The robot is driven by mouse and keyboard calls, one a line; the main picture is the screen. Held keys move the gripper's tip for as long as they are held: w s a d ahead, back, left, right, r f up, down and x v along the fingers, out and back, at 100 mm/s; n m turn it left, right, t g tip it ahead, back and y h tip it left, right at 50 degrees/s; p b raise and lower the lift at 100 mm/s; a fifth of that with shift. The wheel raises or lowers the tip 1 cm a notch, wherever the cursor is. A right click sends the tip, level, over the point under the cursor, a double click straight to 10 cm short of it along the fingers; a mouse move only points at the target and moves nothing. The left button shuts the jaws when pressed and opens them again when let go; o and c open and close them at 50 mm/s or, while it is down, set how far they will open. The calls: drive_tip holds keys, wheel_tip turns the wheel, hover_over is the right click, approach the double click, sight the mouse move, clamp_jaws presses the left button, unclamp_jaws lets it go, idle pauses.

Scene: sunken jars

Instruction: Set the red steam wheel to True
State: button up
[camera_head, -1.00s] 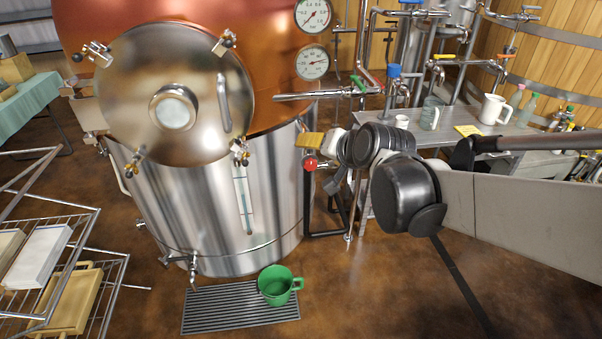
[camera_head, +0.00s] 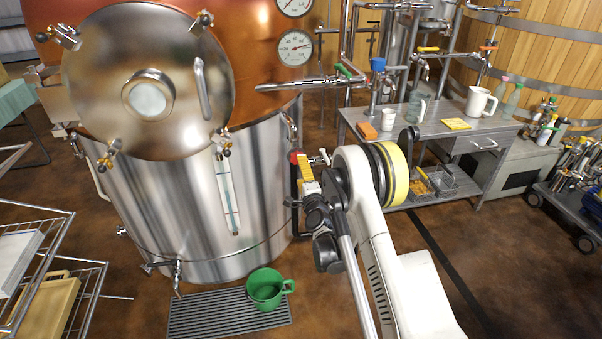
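The red steam wheel (camera_head: 293,157) is a small red round knob at the right side of the steel lower part of the copper boiler (camera_head: 190,205). It is partly covered by the tip of my gripper. My gripper (camera_head: 304,166) has a yellow end and points up and away from me, right at the wheel's right edge. I cannot tell whether it touches the wheel, and its fingers are too small to tell open from shut. My arm reaches up from the bottom right.
A green mug (camera_head: 265,288) stands on a dark floor grate (camera_head: 190,318) below the boiler. A metal workbench (camera_head: 440,132) with mugs and bottles is behind my arm. A wire rack (camera_head: 85,285) stands at the left. The brown floor is open at the lower right.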

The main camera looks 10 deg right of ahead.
drive_tip(key=shift+w, duration=2.55)
drive_tip(key=shift+w, duration=0.1)
drive_tip(key=shift+w, duration=1.25)
